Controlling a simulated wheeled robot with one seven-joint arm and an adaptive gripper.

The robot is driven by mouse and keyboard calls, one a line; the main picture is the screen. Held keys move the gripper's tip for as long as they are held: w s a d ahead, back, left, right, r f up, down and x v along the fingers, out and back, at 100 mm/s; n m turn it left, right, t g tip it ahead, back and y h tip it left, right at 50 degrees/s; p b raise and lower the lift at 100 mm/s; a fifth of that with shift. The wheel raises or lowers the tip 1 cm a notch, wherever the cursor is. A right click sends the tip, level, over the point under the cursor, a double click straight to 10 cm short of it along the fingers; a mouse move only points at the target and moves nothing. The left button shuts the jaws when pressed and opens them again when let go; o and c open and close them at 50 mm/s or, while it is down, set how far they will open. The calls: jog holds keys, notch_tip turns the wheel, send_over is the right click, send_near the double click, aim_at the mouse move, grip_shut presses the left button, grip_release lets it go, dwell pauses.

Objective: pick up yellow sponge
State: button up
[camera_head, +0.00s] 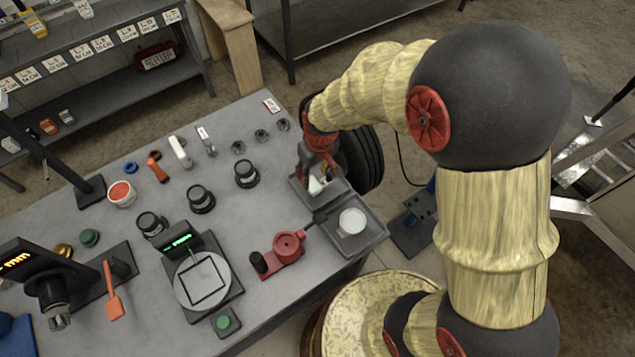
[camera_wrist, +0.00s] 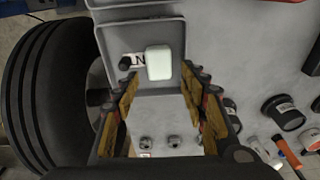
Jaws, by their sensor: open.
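A pale, whitish-green rounded block (camera_wrist: 158,63) lies in a grey tray (camera_wrist: 112,40) in the wrist view. It looks more white than yellow, and it is the only sponge-like thing I see. In the head view the pale block (camera_head: 316,186) shows partly, under my gripper (camera_head: 318,172) and in the tray's far compartment. In the wrist view my gripper (camera_wrist: 158,84) is open, its fingers on either side of the view with the block just beyond the tips. Nothing is held between them.
A white mug (camera_head: 352,222) stands in the tray's near compartment. A red clamp-like tool (camera_head: 287,246) is left of it. A black tyre (camera_head: 362,158) stands beside the table edge. Black jars, a scale (camera_head: 203,281) and small parts occupy the table's left and middle.

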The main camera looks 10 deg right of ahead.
aim_at(312, 184)
jog(key=shift+w, duration=0.15)
jog(key=shift+f, duration=0.25)
jog(key=f, duration=0.2)
jog(key=f+b, duration=0.1)
jog(key=f, duration=0.1)
jog(key=w+f+b, duration=0.1)
jog(key=f, duration=0.2)
jog(key=shift+a+f, duration=0.1)
jog(key=shift+a, duration=0.1)
jog(key=shift+c, duration=0.7)
jog(key=c, duration=0.6)
jog(key=shift+o, duration=0.2)
